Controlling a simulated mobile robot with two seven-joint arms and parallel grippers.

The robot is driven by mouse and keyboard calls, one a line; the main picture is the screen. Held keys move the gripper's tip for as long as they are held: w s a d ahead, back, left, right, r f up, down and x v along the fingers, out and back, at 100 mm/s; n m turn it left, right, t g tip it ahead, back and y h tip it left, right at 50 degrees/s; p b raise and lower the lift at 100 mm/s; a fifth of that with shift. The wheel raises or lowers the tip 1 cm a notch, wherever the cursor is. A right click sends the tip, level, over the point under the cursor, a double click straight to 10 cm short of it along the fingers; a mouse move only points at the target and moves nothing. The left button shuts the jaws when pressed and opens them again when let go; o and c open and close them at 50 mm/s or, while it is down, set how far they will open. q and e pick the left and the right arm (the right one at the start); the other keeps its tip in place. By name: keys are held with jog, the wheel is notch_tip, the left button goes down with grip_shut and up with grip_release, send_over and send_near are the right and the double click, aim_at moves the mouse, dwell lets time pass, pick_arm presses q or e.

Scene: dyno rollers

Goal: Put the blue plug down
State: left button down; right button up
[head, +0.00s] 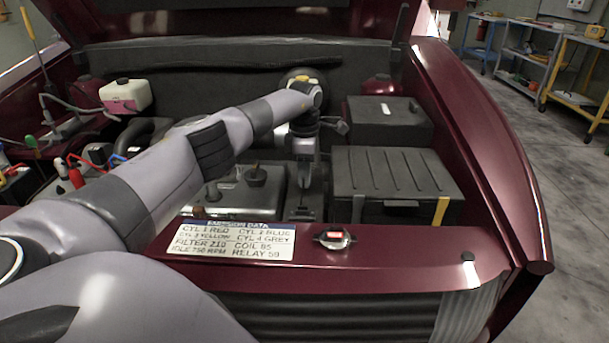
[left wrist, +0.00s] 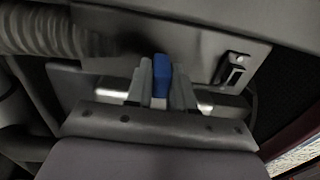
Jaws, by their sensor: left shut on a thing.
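The blue plug (left wrist: 162,72) is between the two fingers of my left gripper (left wrist: 161,88) in the left wrist view. The gripper is shut on it, in front of a grey metal surface. In the head view my left gripper (head: 304,178) points down in the engine bay, between the grey engine cover (head: 235,200) and the black ribbed box (head: 390,172). The plug cannot be made out there. Whether the plug touches anything below it is unclear. My right gripper is in neither view.
A label plate (head: 232,240) and a latch (head: 335,237) are on the dark red front panel. A smaller black box (head: 388,122) stands behind the ribbed one. Coloured leads (head: 75,175) lie at left. A corrugated hose (left wrist: 45,30) and a slotted black part (left wrist: 234,70) flank the plug.

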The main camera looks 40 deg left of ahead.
pick_arm(q)
jog(key=shift+f, duration=0.3)
jog(key=c, duration=1.4)
grip_release()
jog(key=shift+f, duration=0.1)
jog(key=o, duration=0.4)
jog(key=shift+r, duration=0.6)
notch_tip(320, 180, up, 11)
jog(key=shift+r+p, duration=0.1)
jog(key=shift+p, duration=1.1)
